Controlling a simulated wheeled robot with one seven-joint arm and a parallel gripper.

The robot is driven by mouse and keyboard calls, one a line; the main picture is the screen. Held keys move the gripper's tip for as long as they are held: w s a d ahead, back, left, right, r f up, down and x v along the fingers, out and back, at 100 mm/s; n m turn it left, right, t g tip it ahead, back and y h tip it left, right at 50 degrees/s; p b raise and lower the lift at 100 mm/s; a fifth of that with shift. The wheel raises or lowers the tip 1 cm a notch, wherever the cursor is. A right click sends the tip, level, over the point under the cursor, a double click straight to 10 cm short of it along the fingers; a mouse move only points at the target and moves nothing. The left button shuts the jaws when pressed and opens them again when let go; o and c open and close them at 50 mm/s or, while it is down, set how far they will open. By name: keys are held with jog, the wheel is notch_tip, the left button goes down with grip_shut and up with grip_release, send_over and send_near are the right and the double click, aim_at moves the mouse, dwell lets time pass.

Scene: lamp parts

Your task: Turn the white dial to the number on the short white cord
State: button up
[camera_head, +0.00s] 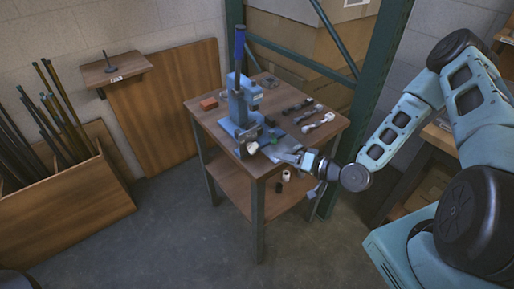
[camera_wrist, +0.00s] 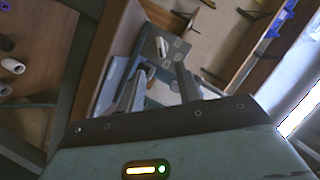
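A blue press (camera_head: 240,105) with a tall lever stands on the small wooden table (camera_head: 205,107). A small white round part (camera_head: 252,147) low at its front looks like the white dial; its marks are too small to read. My gripper (camera_head: 272,149) reaches in from the right, close beside this part; I cannot tell whether they touch. In the wrist view the fingers (camera_wrist: 160,70) are apart, with no held thing visible between them. A short white piece (camera_head: 318,124) lies on the table's right side, perhaps the short white cord; no number is legible.
Dark parts (camera_head: 297,106) lie along the table's right half, and a reddish block (camera_head: 209,104) at its left. A white roll (camera_head: 286,176) and a black one (camera_head: 278,187) are on the lower shelf. A green rack post (camera_head: 365,90) stands close at the right.

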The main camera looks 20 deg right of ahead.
aim_at(256, 150)
jog(key=p+x, duration=0.2)
jog(key=x, duration=0.8)
jog(key=shift+w+a+f+p, duration=0.1)
jog(key=shift+w+p, duration=0.2)
jog(key=c, duration=0.6)
